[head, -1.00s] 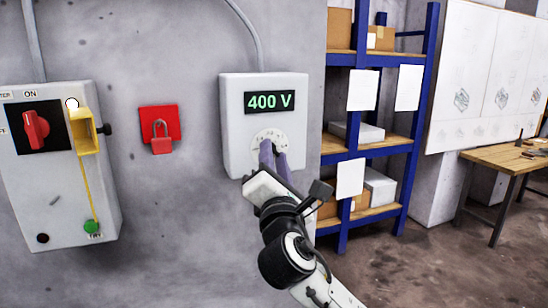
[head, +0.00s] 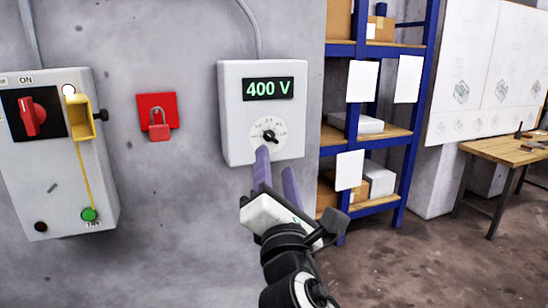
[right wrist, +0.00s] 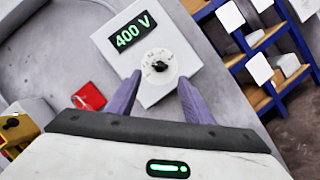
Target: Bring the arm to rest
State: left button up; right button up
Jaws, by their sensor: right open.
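My right gripper (head: 276,170) is open and empty, just below and in front of the grey meter box (head: 236,128). Its two purple fingers stand apart and point toward the box. The box display (head: 268,89) reads 400 V. Below it is a white dial with a black knob (head: 269,136). In the right wrist view the knob (right wrist: 160,66) shows between and beyond the fingertips (right wrist: 160,85), with nothing held. My left gripper is not in view.
At the left is a grey switch box (head: 50,190) with a red rotary switch (head: 32,116), a yellow cover (head: 80,121) and a green button (head: 89,214). A red padlock (head: 159,131) hangs on a red plate. A blue shelf rack (head: 414,120) and a wooden table (head: 508,149) stand at right.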

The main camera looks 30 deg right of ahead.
jog(key=shift+v, duration=1.2)
jog(key=a+f+m+g+y, duration=0.2)
jog(key=a+f+y, duration=0.1)
jog(key=f, duration=0.7)
jog(key=a+f+m+g+y, duration=0.1)
jog(key=a+f+m+y, duration=0.15)
jog(key=f, duration=0.85)
jog(key=a+f+m+g+y, duration=0.15)
jog(key=f+y, duration=0.25)
jog(key=f, duration=0.6)
jog(key=s+a+f+m+g+y, duration=0.2)
jog(key=s+f+m, duration=0.4)
jog(key=s+f, duration=0.3)
jog(key=s+a+f+m+g+y, duration=0.1)
jog(key=s+a+f+m+g, duration=0.2)
jog(key=s+f+m, duration=0.3)
jog(key=s+f, duration=0.4)
jog(key=f, duration=0.2)
jog(key=shift+a+m+y, duration=0.3)
jog(key=shift+a+y, duration=0.05)
jog(key=shift+a, duration=0.05)
jog(key=shift+w, duration=0.1)
